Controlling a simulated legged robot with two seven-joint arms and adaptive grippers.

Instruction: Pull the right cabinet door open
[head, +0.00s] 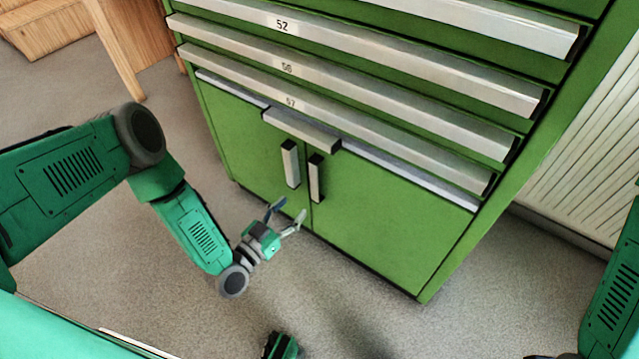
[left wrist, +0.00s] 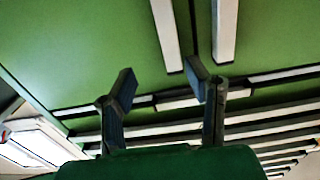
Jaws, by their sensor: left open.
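The right cabinet door (head: 385,215) is a green panel, closed flush with the cabinet front. Its vertical pale handle (head: 316,178) with dark sides is near the middle seam. The left door (head: 235,130) is closed too, with a similar handle (head: 290,164) close beside it. My left gripper (head: 289,212) is open and empty, just below the two handles in the head view, its fingers apart. In the left wrist view, its spread fingers (left wrist: 160,82) point at the green doors, and both handles show beyond them, with none between the fingers. My right gripper is not visible.
Above the doors is a short pale bar (head: 300,130) and several drawers with long metal pulls (head: 340,80). A white ribbed panel (head: 590,150) stands right of the cabinet. Wooden furniture (head: 140,35) is at the upper left. The floor (head: 350,300) before the doors looks clear.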

